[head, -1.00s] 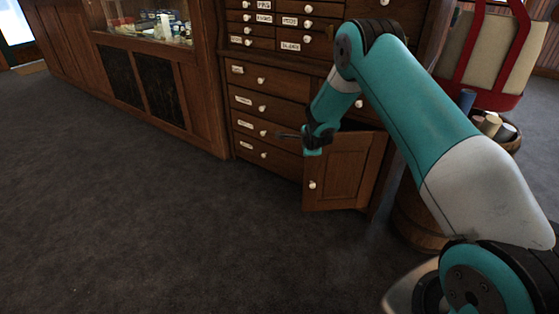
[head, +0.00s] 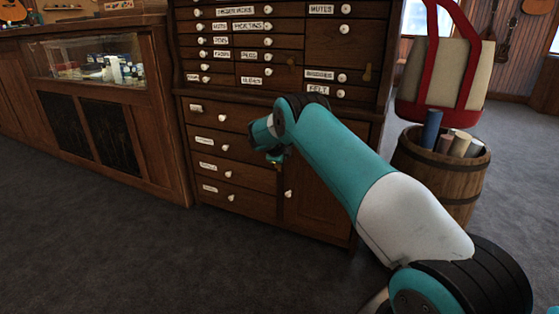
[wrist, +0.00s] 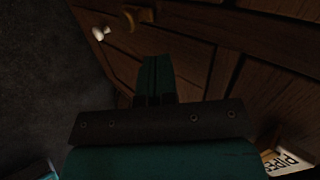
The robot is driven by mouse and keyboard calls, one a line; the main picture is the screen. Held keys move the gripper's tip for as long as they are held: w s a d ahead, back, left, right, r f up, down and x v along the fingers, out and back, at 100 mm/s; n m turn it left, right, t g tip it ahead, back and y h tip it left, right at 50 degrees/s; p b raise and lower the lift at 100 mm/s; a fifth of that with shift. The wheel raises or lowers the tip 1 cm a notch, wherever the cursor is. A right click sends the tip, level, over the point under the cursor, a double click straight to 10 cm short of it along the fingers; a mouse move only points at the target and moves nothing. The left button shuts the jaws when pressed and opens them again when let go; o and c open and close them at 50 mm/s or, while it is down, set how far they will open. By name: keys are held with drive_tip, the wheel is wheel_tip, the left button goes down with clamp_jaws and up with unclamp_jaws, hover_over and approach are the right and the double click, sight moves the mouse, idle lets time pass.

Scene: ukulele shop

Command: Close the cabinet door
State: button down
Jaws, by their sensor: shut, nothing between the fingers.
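The cabinet door (head: 318,200) is a brown panelled door at the lower right of the wooden drawer cabinet (head: 232,125). It looks flush with the cabinet front; its top is hidden behind my arm. Its white knob (head: 288,193) shows near its left edge. My gripper (head: 277,160) is in front of the cabinet, above and slightly left of that knob. In the wrist view my gripper's fingers (wrist: 156,75) are together and empty, close to dark wood. A white knob (wrist: 98,33) and a brass fitting (wrist: 133,16) show beyond them. Contact with the wood cannot be told.
A glass-fronted display counter (head: 90,100) stands left of the cabinet. A printed label (wrist: 290,160) is at the wrist view's lower right. The carpet (head: 130,255) in front is clear.

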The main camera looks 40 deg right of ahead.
drive_tip(key=shift+w+a, duration=0.15)
drive_tip(key=shift+a, duration=0.1)
drive_tip(key=shift+a, duration=0.1)
